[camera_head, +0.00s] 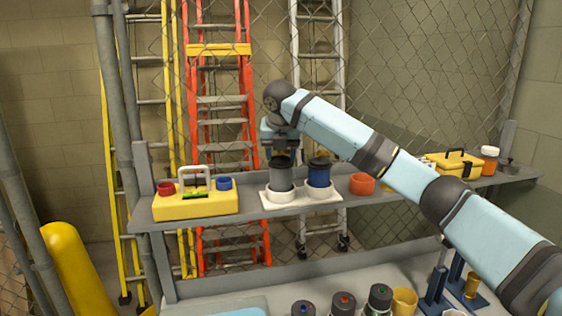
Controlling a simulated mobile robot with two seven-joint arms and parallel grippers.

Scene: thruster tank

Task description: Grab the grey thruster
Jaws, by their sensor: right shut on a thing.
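The grey thruster (281,179) stands upright in the left cup of a white two-cup holder (301,201) on the grey shelf. My right gripper (281,154) points down over it and is shut on its dark top. The fingertips are small and partly hidden against the dark top. A blue thruster (319,174) stands upright in the right cup of the same holder, close beside the grey one. My left gripper is out of view.
A yellow toolbox (197,204) stands left on the shelf (400,194). An orange ring (362,184) lies right of the holder, under my right arm. Several dark canisters (342,303) and a tan cup (404,301) stand on the lower surface. Ladders and a chain-link fence are behind.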

